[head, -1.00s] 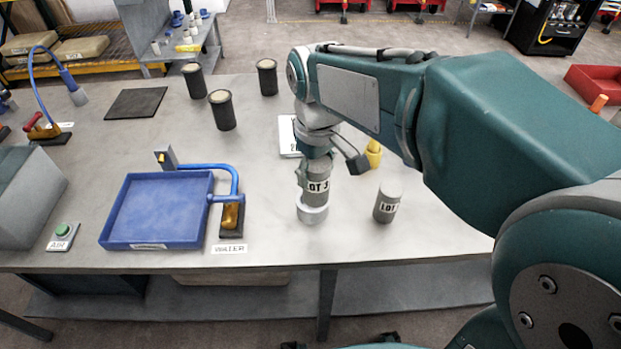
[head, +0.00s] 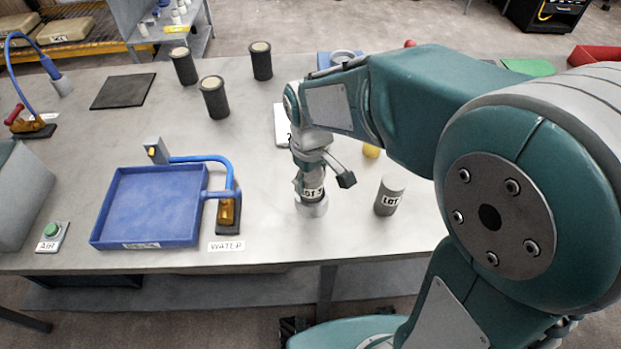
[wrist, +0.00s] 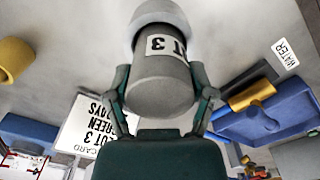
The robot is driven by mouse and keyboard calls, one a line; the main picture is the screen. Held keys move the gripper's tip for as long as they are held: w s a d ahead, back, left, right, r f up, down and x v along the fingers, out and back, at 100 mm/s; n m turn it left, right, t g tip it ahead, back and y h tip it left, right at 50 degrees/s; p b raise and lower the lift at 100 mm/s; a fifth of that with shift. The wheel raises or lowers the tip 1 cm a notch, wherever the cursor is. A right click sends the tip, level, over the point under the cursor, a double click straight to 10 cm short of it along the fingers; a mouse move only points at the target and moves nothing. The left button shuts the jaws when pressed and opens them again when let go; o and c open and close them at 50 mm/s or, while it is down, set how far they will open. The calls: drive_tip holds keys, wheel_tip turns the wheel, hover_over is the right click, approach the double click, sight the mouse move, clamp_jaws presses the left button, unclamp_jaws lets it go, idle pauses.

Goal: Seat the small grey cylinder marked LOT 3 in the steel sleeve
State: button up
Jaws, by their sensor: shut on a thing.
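The small grey cylinder marked LOT 3 (head: 312,181) stands upright in my gripper (head: 310,170). In the wrist view the cylinder (wrist: 162,82) fills the centre, its label upside down, with a gripper finger on each side (wrist: 162,97). The pale steel sleeve (head: 312,208) is at the cylinder's lower end on the bench; its rim also shows at the top of the wrist view (wrist: 165,13). The lower end of the cylinder is hidden at the sleeve and seems to be inside it; the depth cannot be seen.
Another grey cylinder with a LOT label (head: 389,197) stands close on the right. A blue tray (head: 150,205) and the WATER fixture (head: 228,210) are to the left. Several dark cups (head: 214,98) stand behind. A printed card (wrist: 92,125) lies near the sleeve.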

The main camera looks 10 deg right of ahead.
drive_tip(key=shift+f, duration=0.3)
drive_tip(key=shift+f, duration=0.1)
drive_tip(key=o, duration=1.3)
drive_tip(key=shift+c, duration=0.2)
wheel_tip(320, 180, up, 12)
drive_tip(key=shift+r, duration=0.15)
drive_tip(key=s+d+m+t, duration=0.5)
drive_tip(key=s+d+m, duration=0.2)
drive_tip(key=s+d, duration=0.4)
drive_tip(key=shift+s+t, duration=0.3)
drive_tip(key=shift+s, duration=0.55)
